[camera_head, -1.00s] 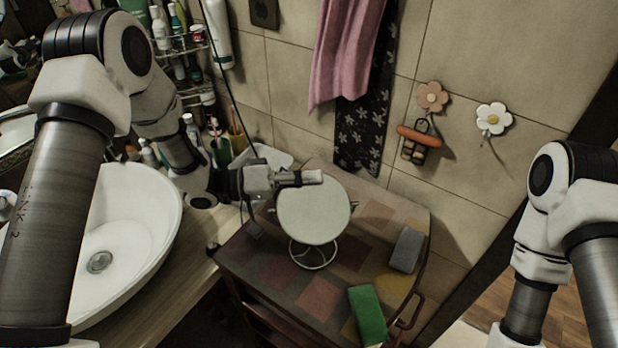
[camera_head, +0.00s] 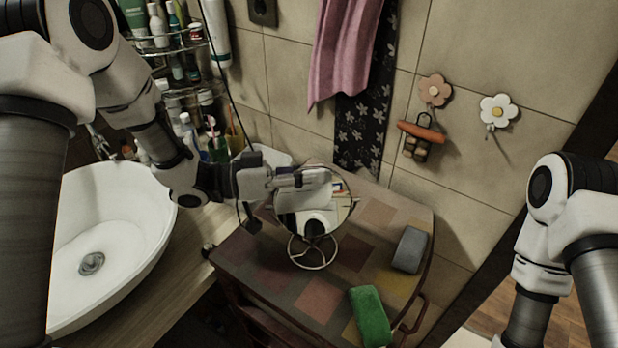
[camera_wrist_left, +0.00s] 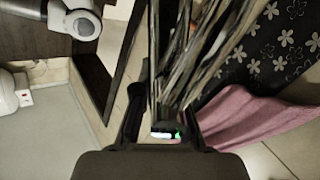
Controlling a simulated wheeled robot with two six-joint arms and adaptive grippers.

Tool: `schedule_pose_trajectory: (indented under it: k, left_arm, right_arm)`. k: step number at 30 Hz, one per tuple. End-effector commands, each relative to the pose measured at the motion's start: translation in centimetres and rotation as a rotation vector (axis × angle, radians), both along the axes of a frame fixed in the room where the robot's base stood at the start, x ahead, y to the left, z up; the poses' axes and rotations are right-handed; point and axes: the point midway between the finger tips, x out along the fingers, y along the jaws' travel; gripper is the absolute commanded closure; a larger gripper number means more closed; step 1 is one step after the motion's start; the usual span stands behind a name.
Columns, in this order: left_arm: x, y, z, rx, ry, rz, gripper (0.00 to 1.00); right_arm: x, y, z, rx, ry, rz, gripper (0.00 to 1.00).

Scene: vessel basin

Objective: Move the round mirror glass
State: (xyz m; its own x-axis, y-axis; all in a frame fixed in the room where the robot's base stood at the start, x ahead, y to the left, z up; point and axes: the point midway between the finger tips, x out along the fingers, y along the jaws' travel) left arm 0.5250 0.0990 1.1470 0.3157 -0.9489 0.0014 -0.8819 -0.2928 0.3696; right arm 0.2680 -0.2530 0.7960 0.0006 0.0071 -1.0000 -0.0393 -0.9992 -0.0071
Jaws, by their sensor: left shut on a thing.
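The round mirror glass (camera_head: 312,222) sits in its wire stand (camera_head: 312,262) on the patchwork-topped table. Its face now reflects a bright white shape and dark parts. My left gripper (camera_head: 318,180) comes in from the left and is shut on the glass at its upper edge, covering part of the rim. In the left wrist view, the mirror glass (camera_wrist_left: 190,45) shows steeply edge-on with streaked reflections, running down between the fingers (camera_wrist_left: 165,118). My right arm is at the right edge of the head view; its gripper is out of view.
On the table (camera_head: 268,262) lie a grey block (camera_head: 409,249) and a green sponge (camera_head: 370,315). A white basin (camera_head: 120,225) is at left, with bottles and a wire shelf (camera_head: 185,45) behind. A pink towel (camera_head: 345,50) hangs on the tiled wall behind the mirror.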

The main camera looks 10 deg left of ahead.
Motion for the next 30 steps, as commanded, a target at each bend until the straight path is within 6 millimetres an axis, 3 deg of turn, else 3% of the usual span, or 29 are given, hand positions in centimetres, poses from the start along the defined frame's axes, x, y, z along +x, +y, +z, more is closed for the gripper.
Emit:
schedule_pose_trajectory:
  k: [12,27,28,30]
  left_arm:
    - [-1.0,-0.4,-0.1,0.063,-0.173,-0.002,1.0]
    - [-1.2,-0.4,0.0,0.07,-0.19,-0.002,1.0]
    - [-1.2,-0.4,0.0,0.07,-0.19,-0.002,0.82]
    - [-1.1,-0.4,0.1,0.069,-0.19,-0.002,0.64]
  right_arm:
    - [0.0,0.0,-1.8,0.0,0.0,0.0,0.6]
    - [0.0,0.0,-1.8,0.0,0.0,0.0,0.6]
    - [0.0,0.0,-1.8,0.0,0.0,0.0,0.6]
    - [0.0,0.0,-1.8,0.0,0.0,0.0,0.6]
